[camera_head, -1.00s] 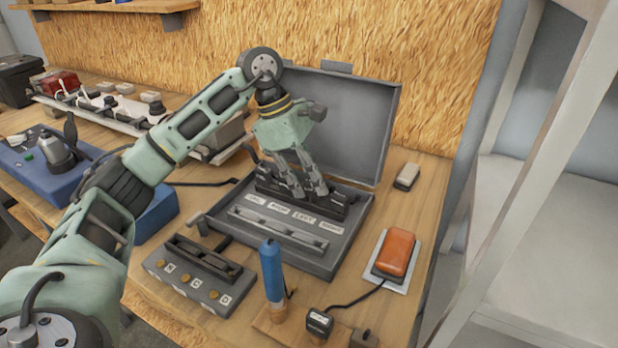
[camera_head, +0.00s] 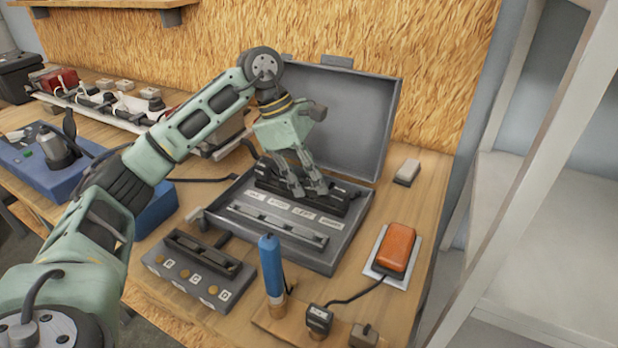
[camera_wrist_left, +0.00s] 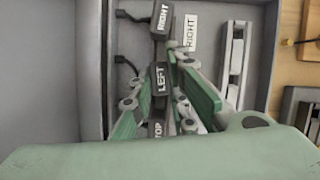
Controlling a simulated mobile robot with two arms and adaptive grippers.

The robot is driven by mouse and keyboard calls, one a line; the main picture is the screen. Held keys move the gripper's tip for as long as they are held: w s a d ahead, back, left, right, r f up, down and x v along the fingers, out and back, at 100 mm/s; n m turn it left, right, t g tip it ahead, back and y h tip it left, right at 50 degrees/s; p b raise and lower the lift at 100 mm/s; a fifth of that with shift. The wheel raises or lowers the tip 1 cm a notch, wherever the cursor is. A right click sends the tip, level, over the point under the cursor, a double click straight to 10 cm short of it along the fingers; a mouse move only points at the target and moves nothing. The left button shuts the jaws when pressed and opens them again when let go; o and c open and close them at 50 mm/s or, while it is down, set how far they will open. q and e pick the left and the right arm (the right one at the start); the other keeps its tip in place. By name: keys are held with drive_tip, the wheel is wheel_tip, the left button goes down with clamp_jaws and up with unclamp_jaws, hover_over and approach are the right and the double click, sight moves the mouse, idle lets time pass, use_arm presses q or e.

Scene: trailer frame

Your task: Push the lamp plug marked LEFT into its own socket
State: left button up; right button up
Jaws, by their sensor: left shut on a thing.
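The black plug marked LEFT (camera_wrist_left: 160,78) shows in the left wrist view between my left gripper's fingers. My left gripper (camera_head: 307,190) is shut on it, pointing down over the black row (camera_head: 342,205) at the back of the open grey case (camera_head: 240,237). Black plugs marked RIGHT (camera_wrist_left: 160,18) and TOP (camera_wrist_left: 156,130) stand on either side of it in the same row. A strip of white labels, one reading LEFT (camera_head: 304,216), lies in front of the row. The fingers hide much of the plug, and I cannot see its pins. My right gripper is not in view.
The case lid (camera_head: 350,110) stands open behind my gripper. An orange lamp (camera_head: 396,248) lies to the right, its cable running to a black plug (camera_head: 318,319) near a blue-handled tool (camera_head: 271,268). A grey lettered box (camera_head: 197,270) sits in front of the case.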

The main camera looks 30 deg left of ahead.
use_arm(q)
drive_tip(key=shift+f, duration=0.1)
drive_tip(key=o, duration=0.8)
drive_tip(key=o, duration=0.4)
drive_tip(key=shift+o, duration=0.2)
